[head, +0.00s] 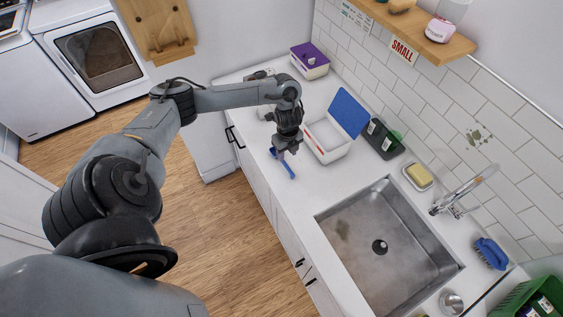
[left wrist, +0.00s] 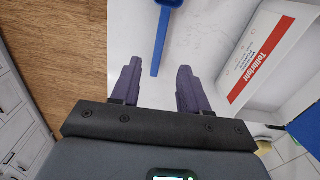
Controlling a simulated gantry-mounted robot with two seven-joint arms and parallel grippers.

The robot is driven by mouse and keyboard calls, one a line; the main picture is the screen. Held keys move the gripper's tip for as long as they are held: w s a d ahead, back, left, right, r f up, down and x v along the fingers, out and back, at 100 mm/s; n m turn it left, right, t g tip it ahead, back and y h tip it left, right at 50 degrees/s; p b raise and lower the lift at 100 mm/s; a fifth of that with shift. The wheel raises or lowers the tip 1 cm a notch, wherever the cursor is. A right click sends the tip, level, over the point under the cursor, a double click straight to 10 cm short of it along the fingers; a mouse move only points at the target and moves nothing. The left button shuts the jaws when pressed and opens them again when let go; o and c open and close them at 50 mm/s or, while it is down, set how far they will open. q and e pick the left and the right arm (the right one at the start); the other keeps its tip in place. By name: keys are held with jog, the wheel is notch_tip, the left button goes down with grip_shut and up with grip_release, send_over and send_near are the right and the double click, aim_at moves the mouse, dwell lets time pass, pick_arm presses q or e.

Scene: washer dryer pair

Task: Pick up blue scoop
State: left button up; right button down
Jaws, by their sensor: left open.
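The blue scoop (head: 287,168) lies on the white countertop near its front edge, beside a white box. In the left wrist view the blue scoop (left wrist: 161,40) has its bowl at the top edge, partly cut off, and its handle pointing down toward my gripper. My left gripper (head: 281,153) is right over the scoop in the head view. In the left wrist view my left gripper (left wrist: 160,70) is open, with the end of the handle showing between its fingertips. I cannot tell how far above the handle the fingers are. My right gripper is not in view.
A white box (head: 331,153) with a raised blue lid (head: 348,113) stands just right of the scoop; its red label (left wrist: 262,62) faces my gripper. A purple-lidded container (head: 310,62) stands farther back. The sink (head: 336,222) is nearer, with clear counter before it.

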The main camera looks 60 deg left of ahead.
aim_at(287, 166)
pick_arm(q)
jog(key=shift+d+f+p, duration=0.15)
jog(key=shift+f+p, duration=0.1)
jog(key=shift+f, duration=1.8)
jog(key=shift+d+f+p, duration=0.1)
jog(key=shift+f+p, duration=0.1)
jog(key=shift+f, duration=1.8)
grip_shut()
